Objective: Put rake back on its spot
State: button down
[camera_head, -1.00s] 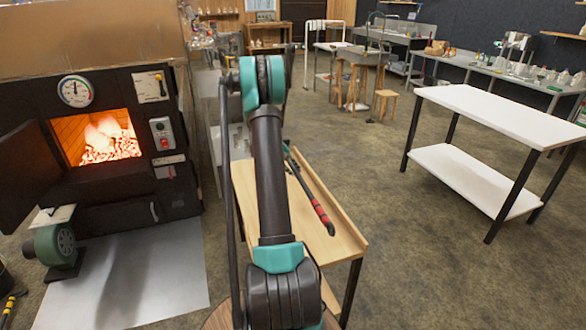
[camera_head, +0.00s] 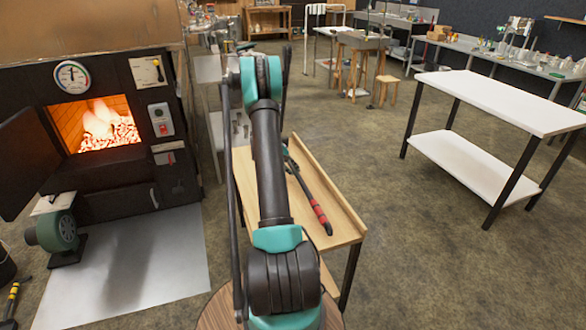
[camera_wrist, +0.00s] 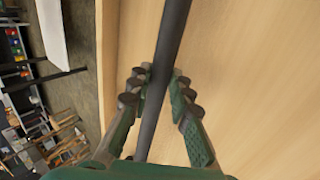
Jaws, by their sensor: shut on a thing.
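The rake (camera_head: 312,200) shows in the head view as a dark pole with a red and black grip, slanting over the wooden bench. In the wrist view its dark pole (camera_wrist: 171,40) runs between the fingers of my gripper (camera_wrist: 158,82), which is shut on it with a finger on each side. The wooden surface (camera_wrist: 240,70) lies behind the pole. I cannot tell whether the rake touches the bench. In the head view my arm hides most of the gripper and the rake's other end.
The wooden bench (camera_head: 341,235) has a raised edge on its right. A lit furnace (camera_head: 98,185) with an open door stands left, a blower (camera_head: 55,232) before it. A white two-level table (camera_head: 500,100) stands right. The floor between bench and white table is clear.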

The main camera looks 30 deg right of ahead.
jog(key=shift+c, duration=1.5)
grip_release()
jog(key=d+v, duration=0.1)
jog(key=v, duration=1.1)
jog(key=shift+a+r, duration=0.25)
jog(key=shift+r, duration=0.35)
dwell(0.4)
jog(key=shift+s+a, duration=0.1)
dwell(0.4)
